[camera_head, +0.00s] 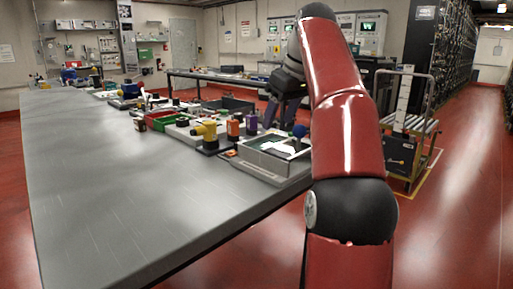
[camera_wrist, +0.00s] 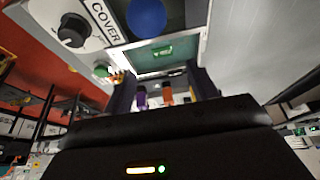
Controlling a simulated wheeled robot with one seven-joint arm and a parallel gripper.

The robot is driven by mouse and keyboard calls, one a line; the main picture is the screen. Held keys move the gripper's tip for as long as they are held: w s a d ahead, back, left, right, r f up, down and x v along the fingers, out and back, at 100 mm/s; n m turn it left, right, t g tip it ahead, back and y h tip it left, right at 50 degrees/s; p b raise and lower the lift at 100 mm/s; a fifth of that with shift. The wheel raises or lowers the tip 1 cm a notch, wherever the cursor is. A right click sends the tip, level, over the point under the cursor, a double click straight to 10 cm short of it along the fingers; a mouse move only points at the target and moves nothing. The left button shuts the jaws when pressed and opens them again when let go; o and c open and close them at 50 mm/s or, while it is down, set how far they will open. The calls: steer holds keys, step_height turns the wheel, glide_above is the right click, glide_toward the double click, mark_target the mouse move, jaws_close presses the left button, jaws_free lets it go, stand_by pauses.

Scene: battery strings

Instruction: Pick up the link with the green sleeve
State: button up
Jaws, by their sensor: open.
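I cannot make out the link with the green sleeve for certain. In the head view my gripper (camera_head: 271,112) hangs above the bench's right side, behind the light grey box (camera_head: 268,165). My red arm hides part of that area.
The grey bench (camera_head: 110,170) is bare at front and left. An orange cylinder (camera_head: 233,129), a purple cylinder (camera_head: 252,125) and a yellow-topped device (camera_head: 208,132) stand by the box. A blue ball (camera_wrist: 146,17) and a panel marked COVER (camera_wrist: 98,18) are close in the wrist view.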

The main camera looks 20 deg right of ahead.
mark_target(268, 145)
steer(key=shift+b+x, duration=0.9)
steer(key=shift+x, duration=2.95)
steer(key=shift+s+a, duration=0.1)
steer(key=shift+a, duration=0.1)
steer(key=c, duration=1.1)
